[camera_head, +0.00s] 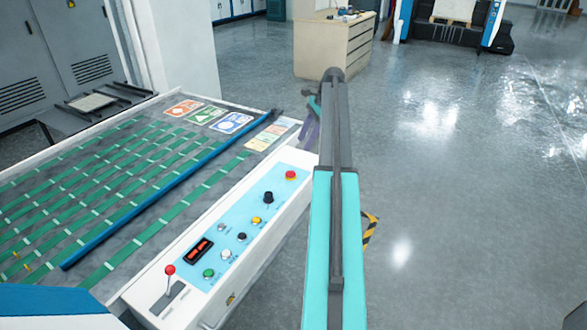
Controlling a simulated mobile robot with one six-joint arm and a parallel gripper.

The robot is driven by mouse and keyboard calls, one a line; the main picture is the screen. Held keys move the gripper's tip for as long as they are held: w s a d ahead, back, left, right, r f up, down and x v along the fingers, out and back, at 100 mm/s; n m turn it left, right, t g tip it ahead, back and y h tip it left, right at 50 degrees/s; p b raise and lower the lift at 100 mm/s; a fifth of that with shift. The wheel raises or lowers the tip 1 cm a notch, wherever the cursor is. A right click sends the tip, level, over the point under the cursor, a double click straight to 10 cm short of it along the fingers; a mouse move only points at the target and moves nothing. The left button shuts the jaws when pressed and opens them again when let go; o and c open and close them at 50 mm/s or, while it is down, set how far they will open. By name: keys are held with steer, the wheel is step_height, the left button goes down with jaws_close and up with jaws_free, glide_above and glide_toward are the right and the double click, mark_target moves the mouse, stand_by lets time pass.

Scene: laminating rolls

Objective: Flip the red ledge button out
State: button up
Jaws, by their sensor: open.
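A red button (291,175) with a yellow base sits at the far end of the light blue control panel (225,262), on the white ledge along the machine's right side. My teal and grey arm reaches forward just right of it. My gripper (312,112) is partly hidden behind the end of the arm; only small teal and purple parts show. It is open, beyond the button in the picture and apart from it. I see nothing held, though the space between the fingers is mostly hidden.
The panel also carries a red-knobbed lever (170,270), a black knob (268,197), a yellow button (256,220), a green button (208,273) and a red display (199,249). A blue bar (165,190) crosses the green-striped bed. Open floor (440,210) lies right.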

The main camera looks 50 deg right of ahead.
mark_target(291, 172)
steer(key=shift+d+p+x, duration=0.2)
steer(key=shift+p+x, duration=1.9)
steer(key=shift+x, duration=4.7)
steer(key=shift+s+f, duration=0.1)
steer(key=shift+s, duration=0.05)
